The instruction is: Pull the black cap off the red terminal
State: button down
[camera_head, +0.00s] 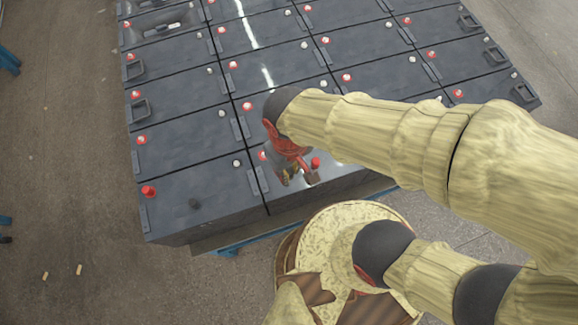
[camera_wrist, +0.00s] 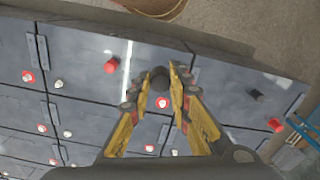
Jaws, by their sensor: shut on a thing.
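My gripper (camera_wrist: 160,84) is shut on a black cap (camera_wrist: 160,77), a dark round piece between its fingertips in the wrist view. The red terminal (camera_wrist: 162,103), a pale stud in a red ring, shows uncovered between the fingers; it also shows beside my gripper (camera_head: 298,178) in the head view (camera_head: 262,155). The held cap appears apart from the terminal; its height above the battery is hard to tell. In the head view the fingers hide the held cap. A red cap (camera_head: 315,162) stands on the same battery; it also shows in the wrist view (camera_wrist: 110,65).
The front-left battery (camera_head: 170,220) carries another red cap (camera_head: 148,190) and another black cap (camera_head: 194,203). Several batteries stand close together behind, with bare red-ringed and white terminals and side handles. A blue frame (camera_head: 262,236) shows under the front edge. The floor at left is mostly clear.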

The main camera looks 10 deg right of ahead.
aim_at(289, 172)
jog(key=shift+r+p, duration=0.35)
jog(key=shift+r, duration=0.1)
jog(key=shift+r+p, duration=1.9)
jog(key=shift+r, duration=0.45)
